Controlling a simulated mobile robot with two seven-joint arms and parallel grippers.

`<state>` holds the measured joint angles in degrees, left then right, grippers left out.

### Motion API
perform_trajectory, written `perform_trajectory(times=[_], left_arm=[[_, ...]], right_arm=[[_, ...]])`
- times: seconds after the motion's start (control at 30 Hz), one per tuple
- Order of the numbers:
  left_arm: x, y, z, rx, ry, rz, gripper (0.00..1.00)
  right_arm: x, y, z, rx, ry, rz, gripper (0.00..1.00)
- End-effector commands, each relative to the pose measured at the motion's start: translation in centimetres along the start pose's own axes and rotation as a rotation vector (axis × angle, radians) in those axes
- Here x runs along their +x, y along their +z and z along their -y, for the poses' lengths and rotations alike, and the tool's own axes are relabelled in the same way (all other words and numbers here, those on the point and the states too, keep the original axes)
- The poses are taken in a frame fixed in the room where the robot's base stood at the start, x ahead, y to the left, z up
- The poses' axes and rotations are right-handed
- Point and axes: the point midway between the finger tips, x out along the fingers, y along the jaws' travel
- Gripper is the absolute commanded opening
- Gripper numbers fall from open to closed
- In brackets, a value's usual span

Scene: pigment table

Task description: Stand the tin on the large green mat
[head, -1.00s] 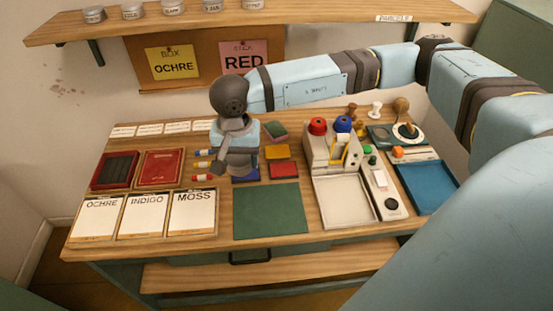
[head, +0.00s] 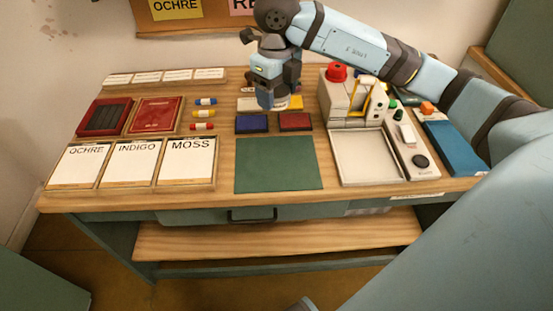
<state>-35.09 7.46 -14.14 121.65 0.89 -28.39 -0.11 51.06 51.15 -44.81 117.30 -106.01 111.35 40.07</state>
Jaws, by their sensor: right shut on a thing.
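The large green mat (head: 278,165) lies bare at the front middle of the table. My right gripper (head: 272,97) points down over the table behind the mat, above the ink pads, and is shut. A small pale, round piece of the tin (head: 285,102) shows at its fingers; the fingers hide most of it. I cannot tell from this view how far the tin is above the table. My left gripper is not in view.
A blue pad (head: 252,123) and a red pad (head: 295,121) lie just behind the mat. The MOSS card (head: 190,165) is left of the mat. A pale tray (head: 370,158) is on the right, in front of a white machine (head: 347,103).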

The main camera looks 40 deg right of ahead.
Motion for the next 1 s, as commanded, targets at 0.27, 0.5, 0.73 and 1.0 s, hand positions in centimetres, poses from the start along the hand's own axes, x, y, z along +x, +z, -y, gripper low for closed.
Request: perform_trajectory(times=[0.27, 0.5, 0.73, 1.0], left_arm=[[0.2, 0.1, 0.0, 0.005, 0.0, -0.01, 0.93], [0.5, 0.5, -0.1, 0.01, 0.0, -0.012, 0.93], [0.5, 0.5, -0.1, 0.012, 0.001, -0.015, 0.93], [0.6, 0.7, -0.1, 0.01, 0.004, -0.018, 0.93]], right_arm=[[7.0, -0.1, 0.0, 0.004, 0.0, -0.006, 0.37], [12.9, -0.1, 0.0, 0.003, 0.001, -0.005, 0.37], [15.1, -0.1, 0.0, 0.001, 0.0, -0.001, 0.37], [18.6, -0.1, 0.0, 0.002, 0.0, -0.004, 0.37]])
